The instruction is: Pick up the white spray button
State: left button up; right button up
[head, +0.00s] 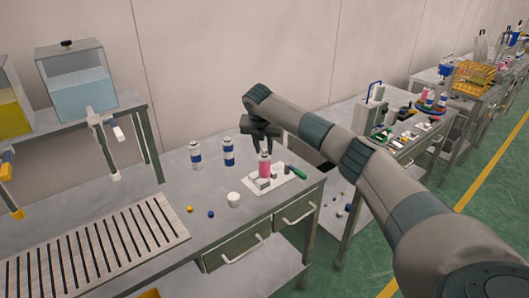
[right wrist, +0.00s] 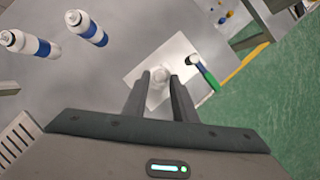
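A pink bottle (head: 264,167) with a pale top stands on a white board (head: 283,180) near the bench's right end. My right gripper (head: 265,150) points down over it, its fingers on either side of the bottle's top. In the right wrist view, a small whitish round piece (right wrist: 159,76) lies between the fingertips (right wrist: 160,78), with what looks like a narrow gap at each side, so the gripper looks open. I cannot tell whether this piece is the white spray button or the bottle's top. My left gripper is not in view.
Two white-and-blue cans (head: 228,152) stand left of the board. A green-handled tool (head: 297,172) lies at its right. A white round container (head: 233,200) and small blue (head: 211,214) and yellow (head: 190,209) pieces are near the front edge. A slotted rack (head: 95,245) fills the left.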

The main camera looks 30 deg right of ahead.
grip_shut()
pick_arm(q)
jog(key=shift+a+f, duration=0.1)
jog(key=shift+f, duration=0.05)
pick_arm(e)
jog(key=shift+r, duration=0.15)
